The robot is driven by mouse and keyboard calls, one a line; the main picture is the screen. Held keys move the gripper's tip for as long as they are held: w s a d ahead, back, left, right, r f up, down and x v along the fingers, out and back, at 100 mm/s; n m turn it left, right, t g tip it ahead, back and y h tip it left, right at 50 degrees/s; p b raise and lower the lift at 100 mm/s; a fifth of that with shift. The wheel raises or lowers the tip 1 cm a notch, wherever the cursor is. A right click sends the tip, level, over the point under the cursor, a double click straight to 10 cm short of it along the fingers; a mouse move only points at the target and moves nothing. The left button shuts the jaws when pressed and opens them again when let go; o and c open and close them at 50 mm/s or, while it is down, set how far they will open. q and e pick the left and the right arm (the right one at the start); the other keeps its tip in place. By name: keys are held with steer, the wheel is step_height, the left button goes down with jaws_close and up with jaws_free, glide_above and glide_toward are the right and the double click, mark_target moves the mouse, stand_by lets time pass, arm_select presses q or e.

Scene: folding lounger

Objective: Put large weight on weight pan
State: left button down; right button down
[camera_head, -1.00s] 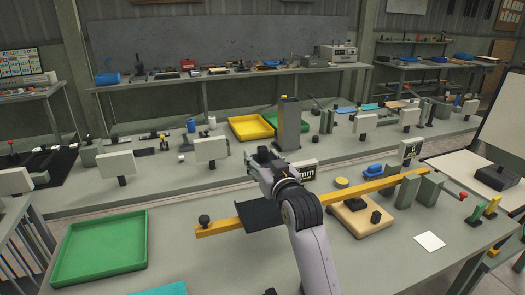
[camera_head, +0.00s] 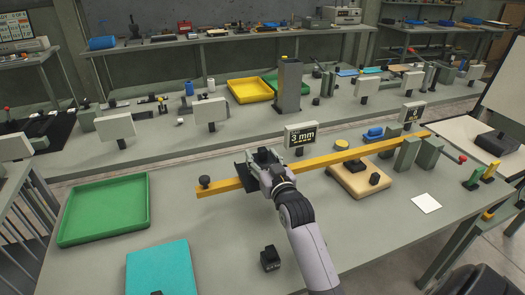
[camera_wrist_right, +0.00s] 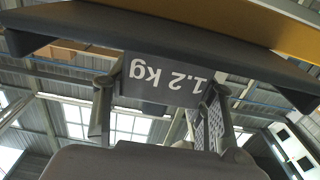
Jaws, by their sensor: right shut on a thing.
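My right gripper (camera_head: 262,162) is over the left part of a long yellow beam (camera_head: 320,160). In the wrist view its two fingers (camera_wrist_right: 160,100) are shut on a dark grey weight marked "1.2 kg" (camera_wrist_right: 165,80); the picture is upside down. The weight's label side faces my camera. A wide dark plate, which looks like the weight pan (camera_wrist_right: 60,28), borders the weight, with the yellow beam (camera_wrist_right: 275,22) beyond it. I cannot tell whether weight and pan touch. In the head view the gripper largely hides the weight and pan. My left gripper is not in view.
A small black block (camera_head: 270,258) stands on the front table, beside a teal mat (camera_head: 162,268). A green tray (camera_head: 105,210) is at left. A wooden base (camera_head: 358,182) and grey-green posts (camera_head: 406,153) stand near the beam. A display (camera_head: 300,134) reads "3 mm".

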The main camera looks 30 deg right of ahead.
steer(key=shift+f, duration=0.25)
stand_by(0.5)
steer(key=c, duration=0.7)
jaws_free()
steer(key=shift+a+f, duration=0.1)
steer(key=shift+f, duration=0.1)
steer(key=shift+s+r, duration=0.1)
steer(key=shift+r, duration=0.1)
steer(key=b+v, duration=0.1)
steer(key=v, duration=1.1)
steer(key=shift+r, duration=0.35)
steer(key=shift+f, duration=0.1)
